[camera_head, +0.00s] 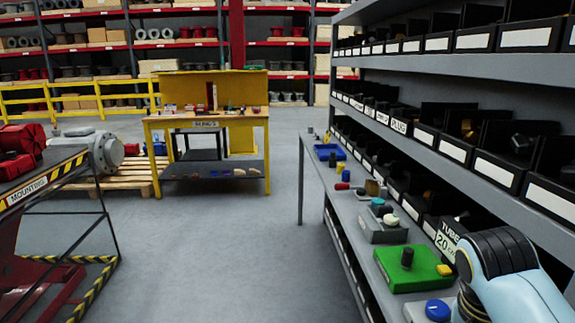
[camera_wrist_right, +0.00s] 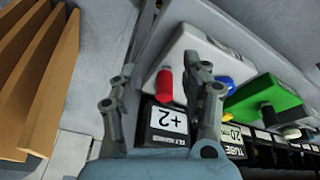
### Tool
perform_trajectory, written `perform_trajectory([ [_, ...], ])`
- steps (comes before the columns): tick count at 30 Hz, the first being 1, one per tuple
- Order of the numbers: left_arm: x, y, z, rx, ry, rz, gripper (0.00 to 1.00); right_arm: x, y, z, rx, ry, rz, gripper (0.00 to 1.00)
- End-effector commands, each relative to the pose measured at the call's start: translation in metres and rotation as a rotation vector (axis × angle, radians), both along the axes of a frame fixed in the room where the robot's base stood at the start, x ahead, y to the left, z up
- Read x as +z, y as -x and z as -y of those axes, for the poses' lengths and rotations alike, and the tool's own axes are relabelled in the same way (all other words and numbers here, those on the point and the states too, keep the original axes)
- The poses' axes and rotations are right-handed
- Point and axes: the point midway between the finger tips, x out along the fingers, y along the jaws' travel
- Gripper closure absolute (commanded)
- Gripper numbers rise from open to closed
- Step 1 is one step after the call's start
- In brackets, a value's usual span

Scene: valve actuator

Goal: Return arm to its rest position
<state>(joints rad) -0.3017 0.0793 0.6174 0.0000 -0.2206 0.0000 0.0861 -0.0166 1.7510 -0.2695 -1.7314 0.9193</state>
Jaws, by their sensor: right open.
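My right arm (camera_head: 510,275), pale blue with dark bands, comes in at the lower right of the head view. Its hand is out of that frame. In the right wrist view my right gripper (camera_wrist_right: 160,65) is open, its two grey fingers apart. A red cylindrical piece (camera_wrist_right: 165,86) shows between the fingers, over or on a white tray (camera_wrist_right: 190,45); I cannot tell whether they touch it. A blue round piece (camera_wrist_right: 227,84) is on the same tray, right of the fingers. My left gripper is in neither view.
Black bins (camera_head: 495,165) line the shelves above. A yellow workbench (camera_head: 215,117) stands behind. The middle floor (camera_head: 215,250) is clear.

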Motion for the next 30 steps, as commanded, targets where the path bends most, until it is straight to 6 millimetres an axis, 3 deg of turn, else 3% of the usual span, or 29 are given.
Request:
perform_trajectory([
  [1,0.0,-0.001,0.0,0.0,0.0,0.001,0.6,-0.003,0.025,0.004,0.098,0.001,-0.005,0.53],
  [6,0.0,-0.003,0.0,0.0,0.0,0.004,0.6,0.006,0.083,0.003,0.434,0.007,0.0,0.53],
  [12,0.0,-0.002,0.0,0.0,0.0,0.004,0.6,0.025,0.129,-0.003,0.716,0.026,0.01,0.53],
  [22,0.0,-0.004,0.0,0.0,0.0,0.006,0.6,0.062,0.183,-0.018,1.064,0.062,0.032,0.53],
  [30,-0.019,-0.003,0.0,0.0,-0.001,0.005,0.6,-0.017,0.168,-0.013,1.05,0.047,0.008,0.53],
])
